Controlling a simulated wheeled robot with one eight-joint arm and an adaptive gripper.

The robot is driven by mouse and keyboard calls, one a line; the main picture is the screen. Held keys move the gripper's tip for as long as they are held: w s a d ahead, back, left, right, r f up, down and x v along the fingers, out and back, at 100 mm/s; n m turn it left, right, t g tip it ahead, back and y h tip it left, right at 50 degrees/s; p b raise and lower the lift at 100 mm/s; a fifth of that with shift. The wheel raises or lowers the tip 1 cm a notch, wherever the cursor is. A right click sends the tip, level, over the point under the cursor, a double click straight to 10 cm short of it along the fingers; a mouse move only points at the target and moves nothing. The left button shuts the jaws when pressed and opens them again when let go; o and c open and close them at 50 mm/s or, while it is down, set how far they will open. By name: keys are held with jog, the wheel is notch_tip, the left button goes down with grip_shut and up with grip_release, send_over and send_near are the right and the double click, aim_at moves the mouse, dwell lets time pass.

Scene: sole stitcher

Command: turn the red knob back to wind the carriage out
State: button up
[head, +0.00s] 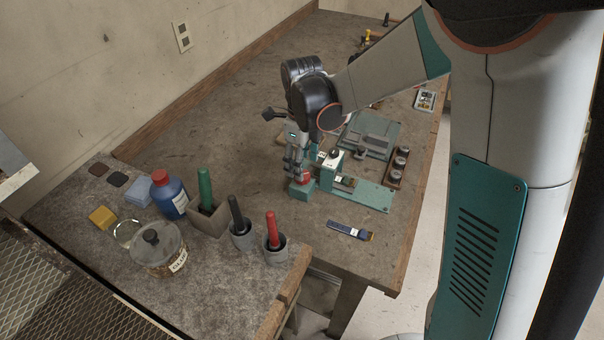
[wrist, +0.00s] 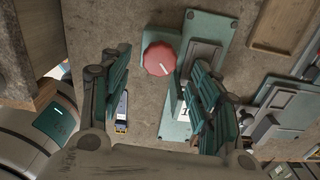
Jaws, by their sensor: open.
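The red knob (head: 303,178) sits at the left end of a small teal stitcher (head: 373,196) on the bench. In the wrist view the knob (wrist: 159,59) is round with a short white mark on its face. My gripper (head: 296,166) points down just over the knob in the head view and partly hides it. In the wrist view my gripper (wrist: 153,62) is open, one finger on each side of the knob, with a wider gap at left. I cannot tell if the right finger touches it. The carriage is partly hidden behind the right finger.
A blue tool (head: 350,230) lies near the bench's front edge. A rack of dark round pieces (head: 397,167) and a larger teal fixture (head: 370,135) stand behind the stitcher. A side table at left holds a blue bottle (head: 169,195), a glass jar (head: 158,250) and handled tools in cups.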

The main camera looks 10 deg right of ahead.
jog(key=shift+f+b, duration=0.45)
jog(key=shift+f, duration=1.65)
jog(key=c, duration=1.1)
